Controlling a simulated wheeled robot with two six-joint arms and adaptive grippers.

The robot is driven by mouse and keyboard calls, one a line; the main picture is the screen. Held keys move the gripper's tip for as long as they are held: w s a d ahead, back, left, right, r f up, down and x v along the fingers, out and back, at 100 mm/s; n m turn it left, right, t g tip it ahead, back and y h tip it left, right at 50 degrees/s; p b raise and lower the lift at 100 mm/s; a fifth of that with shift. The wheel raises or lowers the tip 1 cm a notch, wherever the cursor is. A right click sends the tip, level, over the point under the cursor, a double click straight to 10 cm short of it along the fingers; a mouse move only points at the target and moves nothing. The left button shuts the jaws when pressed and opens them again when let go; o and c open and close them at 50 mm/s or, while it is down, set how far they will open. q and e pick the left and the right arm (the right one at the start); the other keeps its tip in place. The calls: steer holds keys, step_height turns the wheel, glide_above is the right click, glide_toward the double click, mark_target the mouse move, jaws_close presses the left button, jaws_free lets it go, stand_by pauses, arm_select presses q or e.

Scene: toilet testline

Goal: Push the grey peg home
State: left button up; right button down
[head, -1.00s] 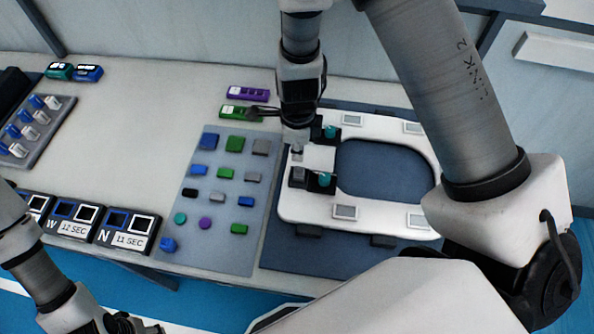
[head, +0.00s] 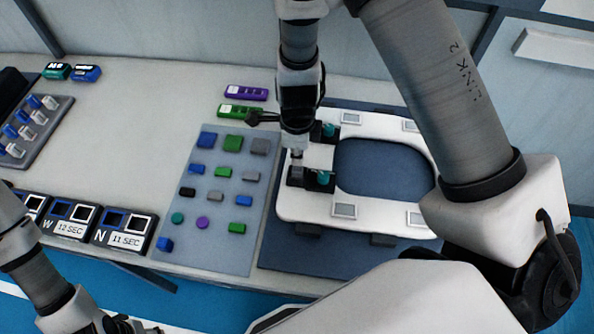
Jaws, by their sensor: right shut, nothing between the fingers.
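The white toilet seat (head: 300,207) lies on a dark blue mat (head: 330,262). Black hinge blocks sit at its left end, with teal pegs (head: 324,177) in or against them. The grey peg (head: 297,154) stands at the near hinge block (head: 296,176), directly below my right gripper (head: 297,140). The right gripper points down, shut and empty, with its tip touching or just above the peg; I cannot tell which. How deep the peg sits is unclear. My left gripper (head: 122,325) is only partly in view at the bottom edge.
A grey-blue mat (head: 212,250) with several coloured blocks lies left of the seat. Green (head: 240,111) and purple (head: 246,93) modules lie behind it. Labelled boxes (head: 122,231) and a peg rack (head: 38,128) stand further left. The table between is clear.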

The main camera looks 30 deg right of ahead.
steer(key=shift+f+b, duration=0.85)
steer(key=shift+f, duration=0.45)
stand_by(0.9)
steer(key=shift+r, duration=0.1)
step_height(320, 180, up, 8)
steer(key=p, duration=0.9)
stand_by(0.4)
steer(key=shift+s, duration=0.1)
